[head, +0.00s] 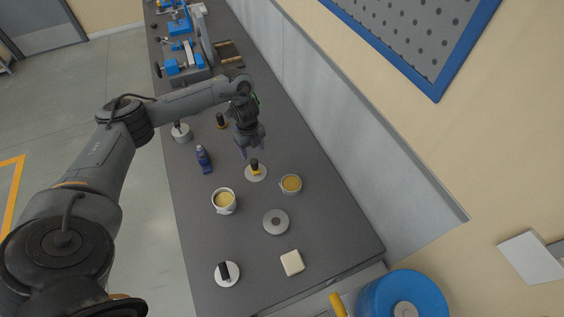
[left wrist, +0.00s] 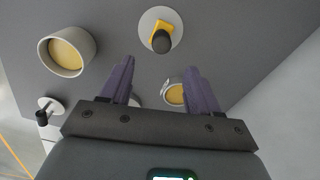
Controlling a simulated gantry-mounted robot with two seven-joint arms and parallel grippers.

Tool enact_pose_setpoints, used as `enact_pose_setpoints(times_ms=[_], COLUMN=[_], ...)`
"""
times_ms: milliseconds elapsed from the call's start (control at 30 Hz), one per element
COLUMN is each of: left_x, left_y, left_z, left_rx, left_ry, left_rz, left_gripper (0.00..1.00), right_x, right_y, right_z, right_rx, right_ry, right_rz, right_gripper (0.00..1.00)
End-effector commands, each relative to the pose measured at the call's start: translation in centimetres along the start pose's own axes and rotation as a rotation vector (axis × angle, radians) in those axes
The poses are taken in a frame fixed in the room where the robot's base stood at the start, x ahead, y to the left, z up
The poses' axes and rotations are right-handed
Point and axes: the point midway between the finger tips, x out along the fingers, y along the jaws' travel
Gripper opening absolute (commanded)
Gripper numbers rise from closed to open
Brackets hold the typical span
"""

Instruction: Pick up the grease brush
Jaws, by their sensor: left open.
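A tool with a black knobbed handle and a yellow block-like lower part, which looks like the grease brush (head: 255,167), stands on a pale round disc (head: 254,177) on the dark bench. It also shows in the left wrist view (left wrist: 161,36), at the top middle, beyond the fingertips. My left gripper (head: 250,154) is open and empty, with its purple fingers just above and behind the tool, apart from it. The fingers also show in the left wrist view (left wrist: 158,72). My right gripper is not in view.
Nearby on the bench (head: 322,233) are a large cup of yellow stuff (head: 225,200), a smaller cup (head: 291,184), a grey ring (head: 275,221), a blue bottle (head: 204,160), a pale block (head: 291,262) and a black-handled piece on a disc (head: 225,271). A wall panel borders the right.

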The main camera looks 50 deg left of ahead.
Motion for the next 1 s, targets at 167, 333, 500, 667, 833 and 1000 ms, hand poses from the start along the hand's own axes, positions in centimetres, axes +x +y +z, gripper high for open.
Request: enact_pose_setpoints(times_ms=[167,333,500,667,833,1000], left_x=[1.6,3.8,5.0,5.9,8.1,9.9], left_y=[0.6,0.5,0.5,0.4,0.3,0.3], left_z=[0.9,0.8,0.8,0.8,0.7,0.8], left_rx=[-0.017,-0.015,-0.015,-0.015,-0.014,-0.014], left_ry=[0.003,0.004,0.002,0.003,0.003,0.003], left_rz=[0.019,0.016,0.015,0.015,0.015,0.015], left_gripper=[0.62,0.62,0.62,0.62,0.62,0.62], right_x=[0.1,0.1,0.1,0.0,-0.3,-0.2], right_y=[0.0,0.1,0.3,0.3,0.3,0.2], right_z=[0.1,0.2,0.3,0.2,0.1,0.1], right_rx=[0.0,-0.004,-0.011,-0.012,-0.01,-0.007], right_ry=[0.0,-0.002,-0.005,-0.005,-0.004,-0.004], right_rz=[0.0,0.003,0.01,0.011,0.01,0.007], right_gripper=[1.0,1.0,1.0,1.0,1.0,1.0])
